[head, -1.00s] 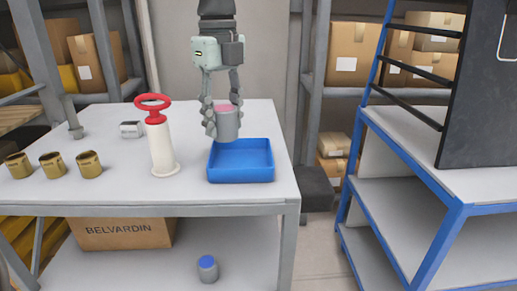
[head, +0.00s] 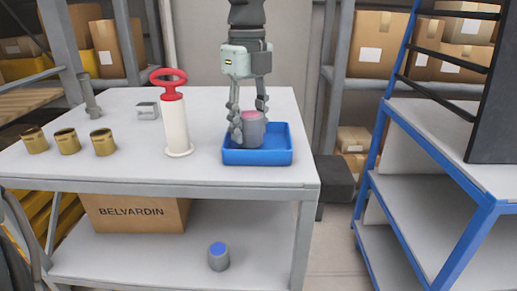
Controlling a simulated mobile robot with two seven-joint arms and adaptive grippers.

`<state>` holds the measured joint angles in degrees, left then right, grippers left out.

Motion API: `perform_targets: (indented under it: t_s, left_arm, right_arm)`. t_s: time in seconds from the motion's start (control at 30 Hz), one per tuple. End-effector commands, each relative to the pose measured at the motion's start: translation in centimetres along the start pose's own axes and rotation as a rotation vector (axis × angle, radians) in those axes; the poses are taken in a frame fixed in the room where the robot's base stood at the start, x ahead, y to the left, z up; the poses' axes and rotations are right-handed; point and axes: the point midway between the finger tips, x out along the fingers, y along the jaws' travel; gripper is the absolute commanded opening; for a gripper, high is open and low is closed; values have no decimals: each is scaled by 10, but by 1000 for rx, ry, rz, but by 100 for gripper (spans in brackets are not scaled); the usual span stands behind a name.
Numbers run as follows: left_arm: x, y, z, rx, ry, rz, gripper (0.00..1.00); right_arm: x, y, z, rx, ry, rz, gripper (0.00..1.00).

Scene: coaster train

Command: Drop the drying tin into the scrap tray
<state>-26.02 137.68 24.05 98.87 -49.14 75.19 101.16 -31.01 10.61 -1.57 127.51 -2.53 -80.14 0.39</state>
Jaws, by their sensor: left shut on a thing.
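A grey tin with a pink-red top (head: 254,132) is held between the fingers of my left gripper (head: 249,122), which points straight down. It looks like the drying tin. The tin is upright, with its lower part within the outline of the blue scrap tray (head: 258,158), towards the tray's left half. I cannot tell whether its base touches the tray floor. The tray is otherwise empty where I can see. My right gripper is not in view.
A white cylinder with a red ring handle (head: 175,124) stands just left of the tray. Several gold tins (head: 67,142) and a small grey block (head: 147,110) are further left. A blue-topped grey tin (head: 218,257) is on the lower shelf. A blue-framed rack (head: 440,145) stands right.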

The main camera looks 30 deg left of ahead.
Motion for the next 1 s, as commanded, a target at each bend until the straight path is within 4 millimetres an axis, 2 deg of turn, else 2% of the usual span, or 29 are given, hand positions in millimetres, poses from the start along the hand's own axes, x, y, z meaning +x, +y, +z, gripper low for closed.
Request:
perform_targets:
  t_s: [0.23,0.27,0.43,0.77,0.87,1.0]
  left_arm:
    - [0,0,0,0,0,-1,11]
    - [0,0,0,1,0,-1,46]
    - [0,0,0,1,0,-1,67]
    - [-2,0,0,1,-1,0,67]
    - [-12,-1,1,1,-4,-2,67]
    - [-39,-1,1,-1,-4,-4,67]
  right_arm:
    - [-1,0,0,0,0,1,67]
    - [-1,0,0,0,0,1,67]
    - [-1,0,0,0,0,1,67]
    - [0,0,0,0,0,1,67]
    - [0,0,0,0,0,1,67]
    - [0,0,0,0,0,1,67]
